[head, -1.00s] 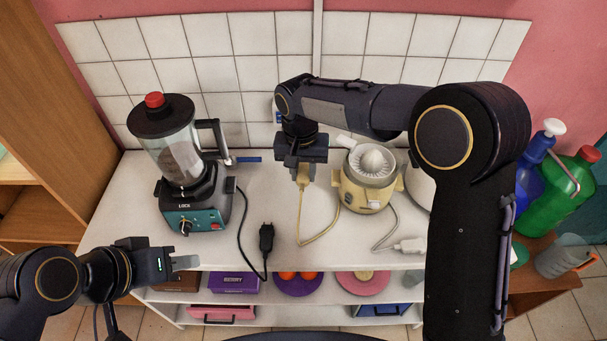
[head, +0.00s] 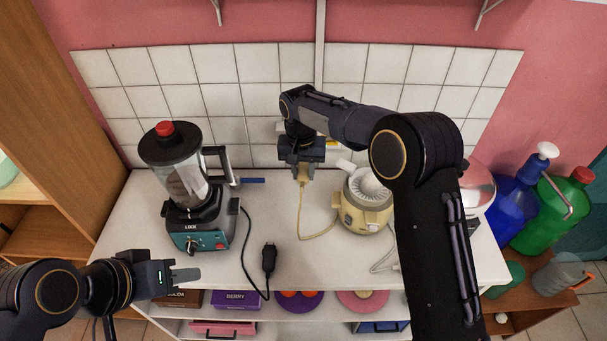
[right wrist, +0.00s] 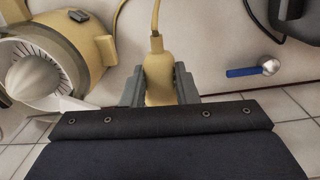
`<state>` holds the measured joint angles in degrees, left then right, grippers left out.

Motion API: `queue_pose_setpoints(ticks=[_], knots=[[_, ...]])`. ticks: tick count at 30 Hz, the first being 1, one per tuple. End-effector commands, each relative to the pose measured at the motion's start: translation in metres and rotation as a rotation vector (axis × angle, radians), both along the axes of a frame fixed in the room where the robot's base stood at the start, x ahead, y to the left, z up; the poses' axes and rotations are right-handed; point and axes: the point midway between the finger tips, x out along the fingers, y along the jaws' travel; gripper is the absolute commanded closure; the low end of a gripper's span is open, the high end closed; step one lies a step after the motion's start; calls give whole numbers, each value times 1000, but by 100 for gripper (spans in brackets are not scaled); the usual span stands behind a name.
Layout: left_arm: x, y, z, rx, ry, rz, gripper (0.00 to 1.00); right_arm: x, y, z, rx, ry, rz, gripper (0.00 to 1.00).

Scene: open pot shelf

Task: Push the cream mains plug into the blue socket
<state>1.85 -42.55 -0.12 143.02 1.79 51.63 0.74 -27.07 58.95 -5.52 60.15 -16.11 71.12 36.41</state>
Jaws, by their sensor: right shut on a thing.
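The cream mains plug (right wrist: 160,85) is held between the two grey fingers of my right gripper (right wrist: 159,74), with its cord leading away from the jaws in the right wrist view. In the head view, my right gripper (head: 302,174) holds the plug close to the tiled wall, above the back of the worktop. The cream cord (head: 301,214) hangs and curves toward the juicer. The blue socket cannot be made out now; my right arm and gripper cover much of the wall there. My left gripper (head: 186,275) is empty over the front left of the worktop.
The cream juicer (head: 352,217) stands right of the plug. A blender (head: 195,220) stands left, with a black plug (head: 268,257) near the front edge. A blue-handled utensil (head: 252,181) lies at the back.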

Motion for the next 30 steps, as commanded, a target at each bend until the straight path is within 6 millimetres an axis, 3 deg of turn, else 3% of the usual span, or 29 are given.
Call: queue_pose_setpoints(ticks=[18,30], knots=[[0,0,-1,0,0,0,64,50,2,-1,1,-1,-1,100],[0,0,-1,0,0,0,64,54,3,0,1,-1,0,100]])
